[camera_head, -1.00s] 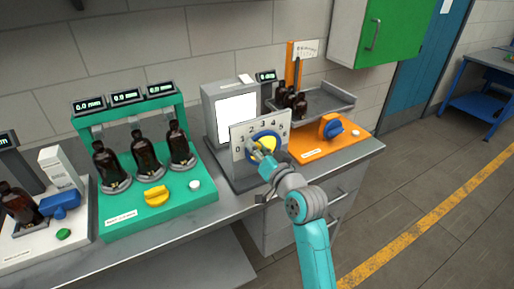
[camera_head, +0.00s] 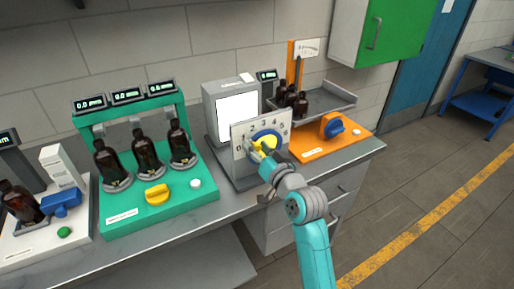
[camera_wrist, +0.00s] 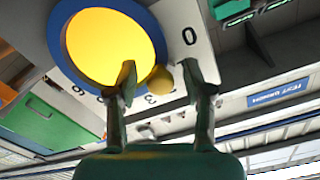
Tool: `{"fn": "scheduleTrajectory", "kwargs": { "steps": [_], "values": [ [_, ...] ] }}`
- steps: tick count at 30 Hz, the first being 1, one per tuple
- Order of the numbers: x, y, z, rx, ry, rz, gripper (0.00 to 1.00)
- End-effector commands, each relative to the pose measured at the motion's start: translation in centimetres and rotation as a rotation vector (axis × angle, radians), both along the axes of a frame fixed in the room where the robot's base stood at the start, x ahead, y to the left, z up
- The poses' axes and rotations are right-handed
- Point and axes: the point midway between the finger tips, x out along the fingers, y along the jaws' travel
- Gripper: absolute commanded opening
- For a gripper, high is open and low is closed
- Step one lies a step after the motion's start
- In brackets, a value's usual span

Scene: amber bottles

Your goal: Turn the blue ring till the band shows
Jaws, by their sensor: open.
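The blue ring (camera_head: 266,133) sits on an upright white plate (camera_head: 241,131) numbered from 0 up, around a yellow disc. In the wrist view the blue ring (camera_wrist: 54,40) borders the large yellow disc (camera_wrist: 105,42), and a small yellow knob (camera_wrist: 160,79) stands by its edge near the 0 and 3. My gripper (camera_wrist: 158,76) is open, its two fingertips on either side of this knob; I cannot tell whether they touch it. In the head view my gripper (camera_head: 263,153) is in front of the dial and hides its lower part. I see no band.
A green stand (camera_head: 205,204) with several amber bottles is left of the dial. An orange base (camera_head: 310,153) with a blue knob (camera_head: 334,128) is to the right, below a grey tray (camera_head: 340,98) with bottles. The bench front edge is close beneath my arm.

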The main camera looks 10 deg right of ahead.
Motion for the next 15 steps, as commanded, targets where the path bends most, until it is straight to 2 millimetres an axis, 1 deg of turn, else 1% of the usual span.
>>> {"fn": "scheduleTrajectory", "kwargs": {
  "steps": [4, 7, 11, 15],
  "values": [
    [-0.4, -0.1, 0.0, 0.0, 0.0, 0.0, 0.51],
    [-1.4, -0.5, -0.1, 0.001, 0.002, 0.0, 0.51],
    [-3.6, -1.2, -0.1, 0.001, 0.001, -0.002, 0.51],
    [-6.3, -2.1, -0.1, 0.0, 0.001, -0.002, 0.51]
  ]
}}
